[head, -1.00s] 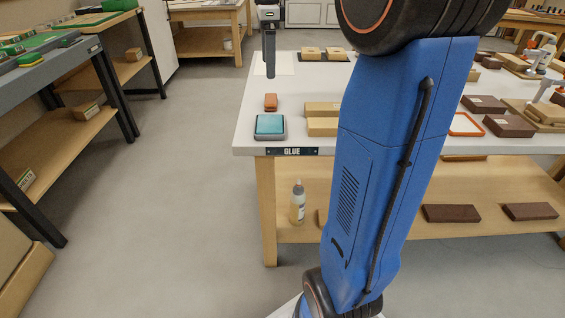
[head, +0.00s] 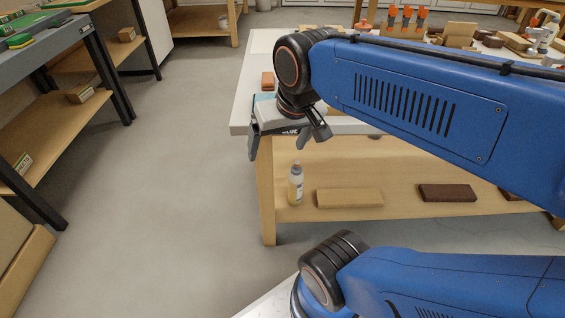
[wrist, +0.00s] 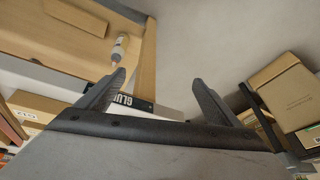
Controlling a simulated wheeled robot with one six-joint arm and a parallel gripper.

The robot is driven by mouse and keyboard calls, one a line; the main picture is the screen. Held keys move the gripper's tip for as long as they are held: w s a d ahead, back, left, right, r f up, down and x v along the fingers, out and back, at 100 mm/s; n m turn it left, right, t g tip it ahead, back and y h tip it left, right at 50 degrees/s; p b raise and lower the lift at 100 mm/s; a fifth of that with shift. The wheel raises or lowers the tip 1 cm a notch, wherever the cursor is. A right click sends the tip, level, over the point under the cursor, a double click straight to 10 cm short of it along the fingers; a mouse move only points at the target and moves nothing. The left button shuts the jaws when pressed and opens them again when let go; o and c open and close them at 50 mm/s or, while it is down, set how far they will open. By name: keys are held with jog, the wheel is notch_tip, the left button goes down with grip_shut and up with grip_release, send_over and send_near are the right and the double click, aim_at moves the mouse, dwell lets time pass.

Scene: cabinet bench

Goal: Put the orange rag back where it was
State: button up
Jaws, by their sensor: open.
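My gripper (head: 286,140) is in front of the left front corner of the white-topped bench (head: 240,115), by the GLUE label. Its jaws are apart with nothing between them. In the wrist view my gripper (wrist: 158,80) shows two spread fingers, with the label (wrist: 142,104) behind the left one. A small orange-brown folded or block-like item (head: 267,79) lies on the bench top near its left edge, beyond the gripper. I cannot tell whether it is the orange rag. A teal item (head: 264,97) is nearly hidden behind my gripper.
A glue bottle (head: 295,184) stands on the bench's lower shelf, beside a tan board (head: 349,198) and a dark brown block (head: 447,192). The bottle also shows in the wrist view (wrist: 119,48). Open floor lies left of the bench, up to a grey-topped table (head: 45,45).

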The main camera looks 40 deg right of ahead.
jog(key=s+f+n, duration=0.1)
jog(key=f, duration=0.1)
jog(key=s+f+n, duration=0.1)
jog(key=shift+s+a+f+n+t, duration=0.15)
jog(key=shift+s+a+n+t, duration=0.15)
jog(key=shift+s+a, duration=0.05)
dwell(1.0)
